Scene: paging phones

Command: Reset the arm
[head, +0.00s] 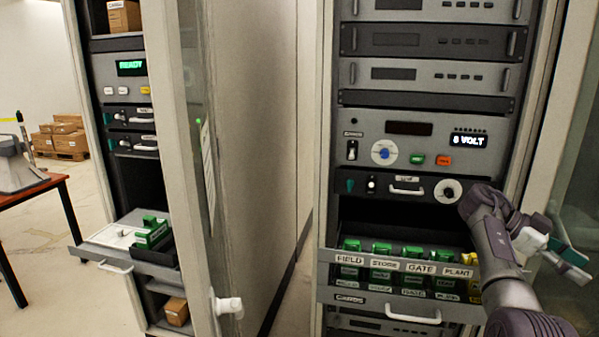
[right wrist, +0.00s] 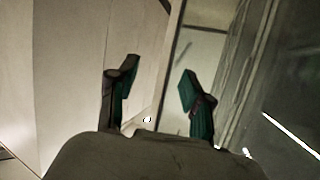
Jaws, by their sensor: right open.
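My right arm (head: 500,260) comes in from the lower right in the head view and bends at a joint in front of the right rack. Its gripper (head: 570,252), with green finger pads, is beside the rack's right edge, pointing right and away from the drawer. In the right wrist view the two fingers of the gripper (right wrist: 158,92) stand apart with nothing between them. A pale panel and a post edge lie beyond them. My left gripper is not in view.
The right rack has a pulled-out drawer (head: 385,297) of green modules labelled FIELD, STORE, GATE and PLANT. Above it a panel display (head: 468,140) reads "6 VOLT". The left rack has an extended tray (head: 110,236) and a READY display (head: 131,68). A table (head: 40,187) stands far left.

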